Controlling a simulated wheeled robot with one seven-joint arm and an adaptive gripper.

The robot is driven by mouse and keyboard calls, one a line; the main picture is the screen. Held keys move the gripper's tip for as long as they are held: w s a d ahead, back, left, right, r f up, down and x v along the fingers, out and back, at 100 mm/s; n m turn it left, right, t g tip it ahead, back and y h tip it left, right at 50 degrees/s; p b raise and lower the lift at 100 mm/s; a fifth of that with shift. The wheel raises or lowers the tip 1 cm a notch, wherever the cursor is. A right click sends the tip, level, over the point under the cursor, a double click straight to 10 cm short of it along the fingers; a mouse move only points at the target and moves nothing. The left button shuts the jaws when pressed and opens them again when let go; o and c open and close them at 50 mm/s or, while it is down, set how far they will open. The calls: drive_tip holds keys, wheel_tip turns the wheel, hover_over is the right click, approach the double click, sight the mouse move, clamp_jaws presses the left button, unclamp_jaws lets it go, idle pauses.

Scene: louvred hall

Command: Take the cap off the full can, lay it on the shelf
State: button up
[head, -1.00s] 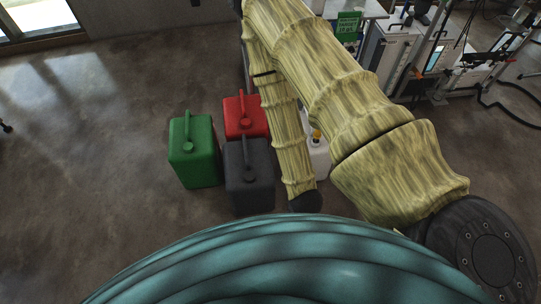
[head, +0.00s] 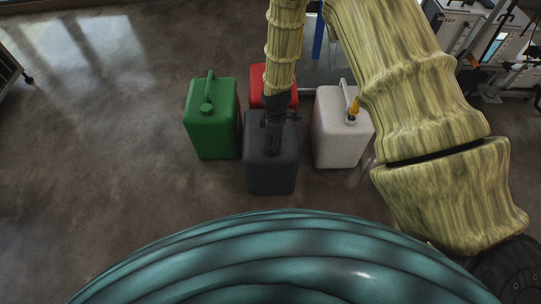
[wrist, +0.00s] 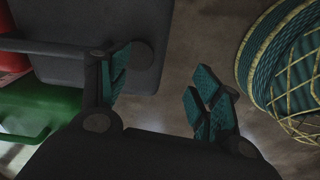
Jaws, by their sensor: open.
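Four jerrycans stand together on the floor: a green can (head: 212,125), a red can (head: 284,100), a dark grey can (head: 270,170) and a white can (head: 335,140) with an orange-yellow spout (head: 354,105). Which one is full I cannot tell. My gripper (head: 272,120) is above the dark grey can, hiding part of its top. In the wrist view the gripper (wrist: 162,88) is open and empty. A dark round cap (wrist: 145,70) on the dark grey can shows between the fingers, closer to the left one. Contact cannot be told. The shelf is not clearly seen.
The green can stands close at the left and the white can close at the right of the dark grey one. Equipment (head: 500,45) stands at the back right. Open concrete floor (head: 100,150) lies to the left.

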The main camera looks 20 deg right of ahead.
drive_tip(key=w+n+b, duration=0.1)
drive_tip(key=w, duration=0.2)
drive_tip(key=shift+w+r+n, duration=0.1)
drive_tip(key=shift+w+n, duration=0.2)
drive_tip(key=shift+w, duration=0.05)
wheel_tip(320, 180, down, 6)
drive_tip(key=b, duration=0.5)
drive_tip(key=shift+a, duration=0.1)
drive_tip(key=shift+f+b, duration=0.45)
drive_tip(key=shift+f, duration=1.45)
drive_tip(key=shift+r+p, duration=0.1)
drive_tip(key=shift+p, duration=0.25)
drive_tip(key=c, duration=1.4)
